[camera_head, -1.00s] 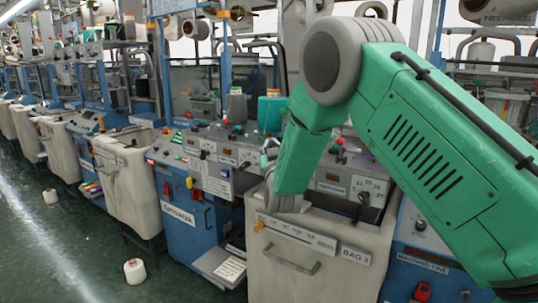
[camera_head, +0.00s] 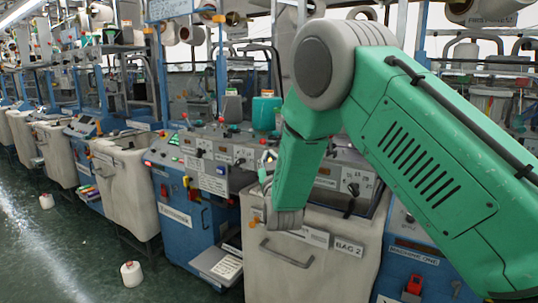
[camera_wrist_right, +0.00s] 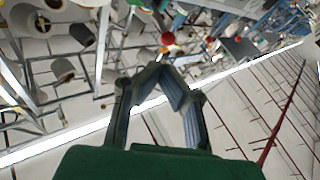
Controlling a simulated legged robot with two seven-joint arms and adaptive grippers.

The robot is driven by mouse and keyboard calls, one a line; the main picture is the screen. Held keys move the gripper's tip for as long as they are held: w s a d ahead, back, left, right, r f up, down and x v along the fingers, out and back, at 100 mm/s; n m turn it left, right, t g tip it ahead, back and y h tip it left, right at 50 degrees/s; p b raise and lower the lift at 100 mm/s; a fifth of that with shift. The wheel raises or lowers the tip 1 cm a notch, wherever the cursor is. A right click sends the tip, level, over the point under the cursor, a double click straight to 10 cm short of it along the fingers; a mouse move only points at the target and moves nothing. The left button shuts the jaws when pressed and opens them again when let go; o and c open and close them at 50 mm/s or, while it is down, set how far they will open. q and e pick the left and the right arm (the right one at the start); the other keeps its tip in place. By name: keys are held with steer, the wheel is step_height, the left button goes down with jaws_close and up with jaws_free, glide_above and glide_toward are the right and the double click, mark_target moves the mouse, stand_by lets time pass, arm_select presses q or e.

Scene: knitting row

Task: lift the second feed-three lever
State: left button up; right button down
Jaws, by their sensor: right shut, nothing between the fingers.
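The machine front carries a sloping grey control panel (camera_head: 218,152) with small black levers and red knobs. One black lever (camera_head: 352,190) stands at the right of my forearm, and another black lever (camera_head: 200,153) is further left. The labels are too small to tell which is the second feed-three lever. My right gripper (camera_head: 266,172) is mostly hidden behind my green forearm, with only a grey part showing beside the panel. In the right wrist view the right gripper (camera_wrist_right: 162,68) has its fingertips together and empty. A red knob (camera_wrist_right: 167,38) shows just beyond the tips. My left gripper is not in view.
A pale bin marked BAG 2 (camera_head: 290,265) stands below the panel, close under my forearm. A teal container (camera_head: 265,112) and a grey bottle (camera_head: 231,106) stand behind the panel. The left aisle is open.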

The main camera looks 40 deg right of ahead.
arm_select(q)
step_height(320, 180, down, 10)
steer(key=b, duration=1)
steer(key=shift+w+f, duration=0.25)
arm_select(e)
steer(key=s+a+f+m+t, duration=0.2)
steer(key=f+m, duration=0.4)
steer(key=m, duration=0.8)
steer(key=s+t, duration=0.1)
steer(key=s, duration=0.1)
steer(key=shift+s+f+y, duration=0.3)
steer(key=shift+s, duration=0.1)
